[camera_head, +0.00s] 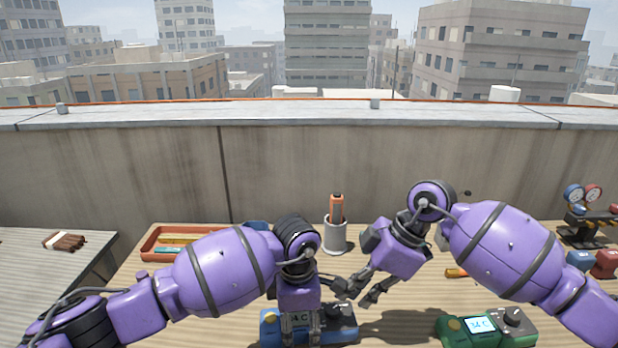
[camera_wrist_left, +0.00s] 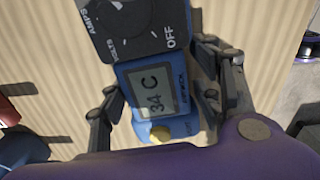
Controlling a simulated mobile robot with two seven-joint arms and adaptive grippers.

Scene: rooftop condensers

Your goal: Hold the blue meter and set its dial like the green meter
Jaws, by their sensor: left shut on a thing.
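The blue meter (camera_head: 269,326) lies on the table at the bottom middle, partly hidden by my left gripper (camera_head: 303,328). In the left wrist view, the left gripper (camera_wrist_left: 158,88) has its fingers on both sides of the blue meter (camera_wrist_left: 135,72). Its screen reads 34 C. Its black dial face shows AMPS, VOLTS and OFF; the knob is cut off by the frame's top. The green meter (camera_head: 450,328) lies at the lower right, its screen also reading 34 C, with a black knob. My right gripper (camera_head: 357,293) is open and empty, just above and right of the blue meter.
A grey cup (camera_head: 335,236) holding an orange-handled tool stands behind the grippers. An orange tray (camera_head: 163,232) with coloured items is at the back left. A gauge set (camera_head: 581,210) stands at the right, near a red block (camera_head: 605,264). A concrete parapet (camera_head: 280,165) closes the back.

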